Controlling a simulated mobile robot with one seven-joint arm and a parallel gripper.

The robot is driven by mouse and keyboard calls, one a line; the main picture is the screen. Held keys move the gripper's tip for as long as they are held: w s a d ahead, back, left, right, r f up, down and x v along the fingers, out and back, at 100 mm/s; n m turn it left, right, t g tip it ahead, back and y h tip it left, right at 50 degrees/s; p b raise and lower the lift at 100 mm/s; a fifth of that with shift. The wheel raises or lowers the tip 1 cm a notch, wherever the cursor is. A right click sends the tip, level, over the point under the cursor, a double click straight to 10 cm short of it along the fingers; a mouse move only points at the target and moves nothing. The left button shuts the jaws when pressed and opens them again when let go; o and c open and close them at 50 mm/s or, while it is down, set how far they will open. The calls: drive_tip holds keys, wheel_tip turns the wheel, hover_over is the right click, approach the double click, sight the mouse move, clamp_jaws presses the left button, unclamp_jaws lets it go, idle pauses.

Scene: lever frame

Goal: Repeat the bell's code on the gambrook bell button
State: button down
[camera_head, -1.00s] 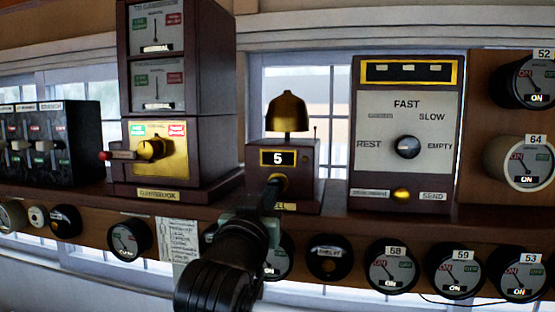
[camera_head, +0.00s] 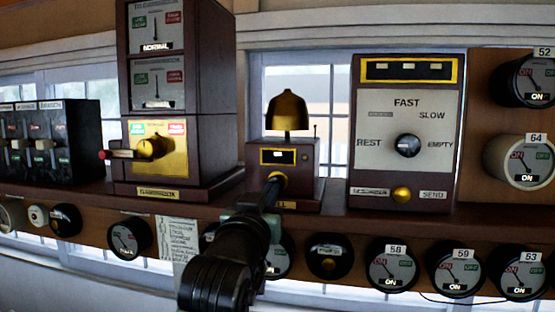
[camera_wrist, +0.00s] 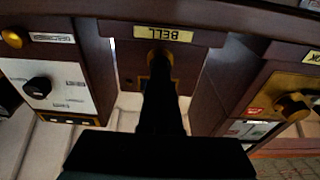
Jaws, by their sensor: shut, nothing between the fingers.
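The bell box (camera_head: 305,185) is a dark wooden case with a brass bell (camera_head: 287,110) on top. Its small gold-framed window (camera_head: 300,157) shows a short white mark, not a readable figure. The wrist view shows its BELL plate (camera_wrist: 190,35) upside down. A brass button (camera_wrist: 153,57) on the box front is partly hidden behind my fingertips. My gripper (camera_head: 273,187) is shut and empty, its tip at the button; I cannot tell whether it touches or presses. The gripper (camera_wrist: 158,72) also shows in the wrist view.
The instrument labelled GAMBROOK (camera_head: 158,192), with a brass knob, stands left of the bell. A panel (camera_head: 405,130) with a black dial and brass button stands right. Several round gauges line the shelf front below. Both neighbours stand close to the bell box.

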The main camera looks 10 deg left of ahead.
drive_tip(key=shift+s, duration=0.2)
drive_tip(key=shift+w, duration=0.1)
idle(1.1)
idle(1.2)
drive_tip(key=shift+b, duration=0.35)
idle(0.8)
